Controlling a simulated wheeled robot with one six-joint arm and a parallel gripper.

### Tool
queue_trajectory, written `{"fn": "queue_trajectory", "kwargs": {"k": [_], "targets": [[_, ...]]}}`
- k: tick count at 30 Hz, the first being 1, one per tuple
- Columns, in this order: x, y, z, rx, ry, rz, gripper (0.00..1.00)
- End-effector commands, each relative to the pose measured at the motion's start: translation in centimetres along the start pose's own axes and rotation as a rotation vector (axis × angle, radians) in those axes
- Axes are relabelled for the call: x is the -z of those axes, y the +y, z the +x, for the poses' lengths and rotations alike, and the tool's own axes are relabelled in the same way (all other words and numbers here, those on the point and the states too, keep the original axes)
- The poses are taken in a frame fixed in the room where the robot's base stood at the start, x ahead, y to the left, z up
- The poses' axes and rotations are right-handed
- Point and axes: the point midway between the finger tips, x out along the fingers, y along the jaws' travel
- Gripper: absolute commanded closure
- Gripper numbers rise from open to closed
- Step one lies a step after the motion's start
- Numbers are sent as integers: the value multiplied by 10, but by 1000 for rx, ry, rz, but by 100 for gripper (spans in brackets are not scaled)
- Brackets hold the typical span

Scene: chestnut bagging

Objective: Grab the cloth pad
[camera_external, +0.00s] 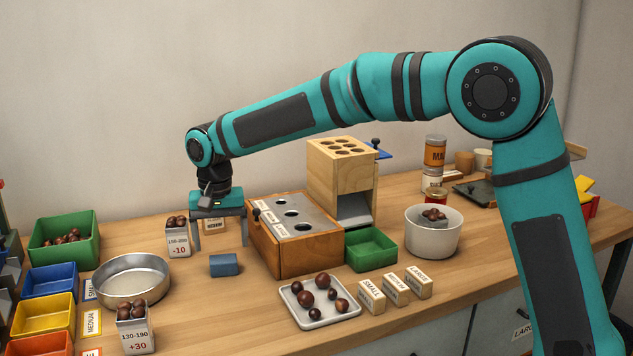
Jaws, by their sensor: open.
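The gripper is open and nothing is between the fingers. The pad appears apart from the fingers, though the exact height gap is hard to tell from this one view.
The wooden sorting box (310,258) is close right. A round metal pan (132,276) lies left. A white tray (320,317) with chestnuts is front right.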

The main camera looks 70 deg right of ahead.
Motion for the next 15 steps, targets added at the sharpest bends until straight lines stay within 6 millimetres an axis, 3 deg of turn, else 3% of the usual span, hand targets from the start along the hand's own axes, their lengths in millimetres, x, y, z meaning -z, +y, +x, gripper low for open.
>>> {"fn": "queue_trajectory", "kwargs": {"k": [8,15], "targets": [[-2,0,15,0,0,0,18],[-4,0,47,1,1,-1,18]]}}
